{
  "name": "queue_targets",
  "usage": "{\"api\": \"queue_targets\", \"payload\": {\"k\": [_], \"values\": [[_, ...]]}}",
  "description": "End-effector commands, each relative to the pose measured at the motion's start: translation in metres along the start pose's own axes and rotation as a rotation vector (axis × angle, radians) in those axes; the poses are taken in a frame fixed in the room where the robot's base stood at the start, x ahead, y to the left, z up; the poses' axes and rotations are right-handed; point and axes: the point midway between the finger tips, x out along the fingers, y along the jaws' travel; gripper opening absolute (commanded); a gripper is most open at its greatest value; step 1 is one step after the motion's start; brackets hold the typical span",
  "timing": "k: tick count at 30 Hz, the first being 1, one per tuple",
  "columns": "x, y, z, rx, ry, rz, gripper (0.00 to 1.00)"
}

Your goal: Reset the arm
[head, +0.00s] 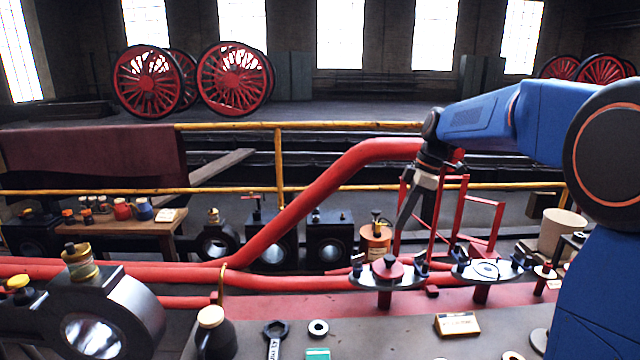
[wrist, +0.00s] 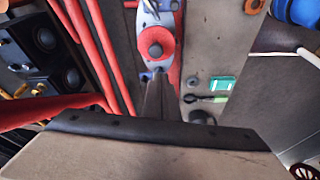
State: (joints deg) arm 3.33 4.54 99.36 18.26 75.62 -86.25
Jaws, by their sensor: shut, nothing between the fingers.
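My blue arm (head: 480,118) reaches in from the right in the head view and bends down at its wrist. My gripper (head: 402,228) hangs from it, pointing down among thin red upright rods, above a flanged fitting with a red round cap (head: 387,268). In the wrist view my gripper (wrist: 158,78) shows as narrow dark fingers, shut and empty. Their tips appear just below the red round cap (wrist: 157,48) in that picture. I cannot tell whether they touch it.
A thick red pipe (head: 325,195) rises left of my gripper. Red rods (head: 436,215) stand close around it. A second flanged fitting (head: 486,270) is to the right. A spanner (head: 274,338), ring (head: 318,328) and small label block (head: 457,324) lie on the grey bench.

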Motion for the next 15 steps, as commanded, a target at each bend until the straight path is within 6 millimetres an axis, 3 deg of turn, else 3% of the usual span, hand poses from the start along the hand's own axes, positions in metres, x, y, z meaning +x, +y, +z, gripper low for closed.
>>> {"api": "queue_targets", "payload": {"k": [6, 15], "values": [[-0.013, -0.064, 0.013, 0.209, -0.035, 0.071, 0.0], [-0.014, -0.146, 0.039, 0.497, -0.054, 0.18, 0.0]]}}
